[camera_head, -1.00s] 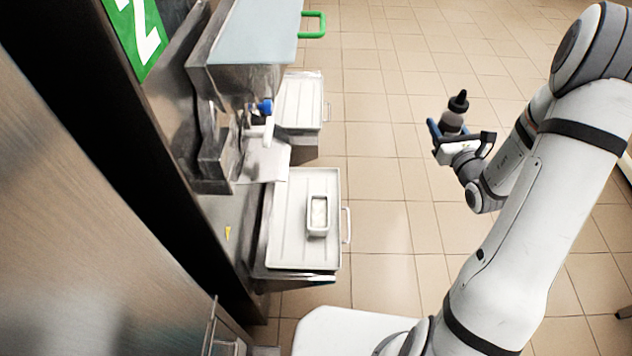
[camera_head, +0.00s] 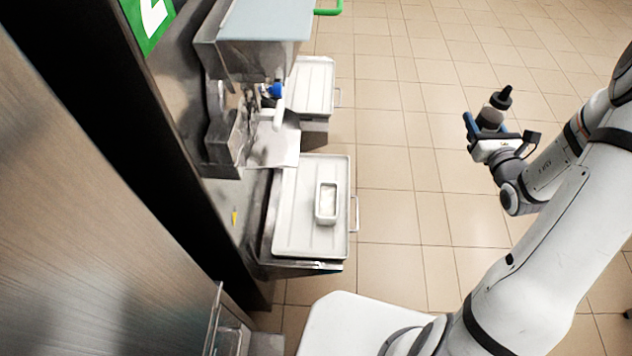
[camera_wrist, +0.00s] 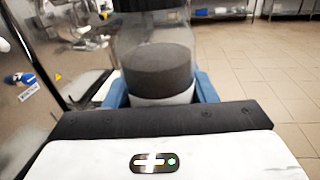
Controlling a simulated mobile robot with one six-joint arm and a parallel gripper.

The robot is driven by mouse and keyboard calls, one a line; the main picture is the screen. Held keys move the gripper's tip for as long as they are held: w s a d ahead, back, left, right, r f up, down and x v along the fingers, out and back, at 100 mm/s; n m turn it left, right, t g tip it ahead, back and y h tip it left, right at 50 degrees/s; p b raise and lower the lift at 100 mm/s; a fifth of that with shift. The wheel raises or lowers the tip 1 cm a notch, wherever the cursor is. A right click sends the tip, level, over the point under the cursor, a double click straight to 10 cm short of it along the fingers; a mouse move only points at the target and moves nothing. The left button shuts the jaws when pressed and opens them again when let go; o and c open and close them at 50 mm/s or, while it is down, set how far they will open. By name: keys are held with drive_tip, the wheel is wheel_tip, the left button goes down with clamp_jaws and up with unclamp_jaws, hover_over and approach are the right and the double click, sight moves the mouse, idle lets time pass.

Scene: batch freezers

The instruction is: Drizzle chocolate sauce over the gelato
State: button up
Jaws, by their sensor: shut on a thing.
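My gripper (camera_head: 488,130) is shut on a sauce bottle (camera_head: 493,113) with a black nozzle cap, held upright above the open floor at the right. In the wrist view the bottle (camera_wrist: 158,65) is clear, with dark sauce in its lower part, and stands between the blue fingers; its top is cut off. A small rectangular metal pan (camera_head: 326,217) with pale contents, which look like gelato, sits on the light tray (camera_head: 290,230) at the front of the machine. My gripper is well to the right of the pan.
The batch freezer (camera_head: 255,55) with a blue-and-white spout (camera_head: 275,92) stands behind the pan. A second tray (camera_head: 313,85) lies farther back. The tray has a side handle (camera_head: 356,214). Open tiled floor (camera_head: 410,170) lies between the trays and my gripper.

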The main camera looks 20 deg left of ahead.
drive_tip(key=s+a+f+n+g+y+b, duration=0.15)
drive_tip(key=a+f+g+y+b, duration=0.3)
drive_tip(key=a, duration=0.45)
drive_tip(key=s+a+f+n+g+y+b, duration=0.1)
drive_tip(key=a+f+n+g+y+b, duration=0.1)
drive_tip(key=a+f+y+b, duration=0.5)
drive_tip(key=s+a+f+n+g+b, duration=0.1)
drive_tip(key=s+a+f+g+b, duration=0.25)
drive_tip(key=a, duration=0.25)
drive_tip(key=s+a+f+n+g+b, duration=0.25)
drive_tip(key=a+g+b, duration=0.2)
drive_tip(key=a, duration=0.25)
drive_tip(key=s+a+f+n+g+b, duration=0.1)
drive_tip(key=s+a+f+g+b, duration=0.25)
drive_tip(key=a+b, duration=0.2)
drive_tip(key=s+a+f+m+p, duration=0.1)
drive_tip(key=s+f+m+p, duration=0.45)
drive_tip(key=m, duration=0.85)
drive_tip(key=r+m+p, duration=0.1)
drive_tip(key=p, duration=0.2)
drive_tip(key=w+r+m+p, duration=0.1)
drive_tip(key=m+p, duration=0.1)
drive_tip(key=p, duration=0.2)
drive_tip(key=w+r+m+p, duration=0.1)
drive_tip(key=r+m+p, duration=0.1)
drive_tip(key=p, duration=0.2)
drive_tip(key=shift+w+a+r, duration=0.1)
drive_tip(key=shift+w, duration=0.15)
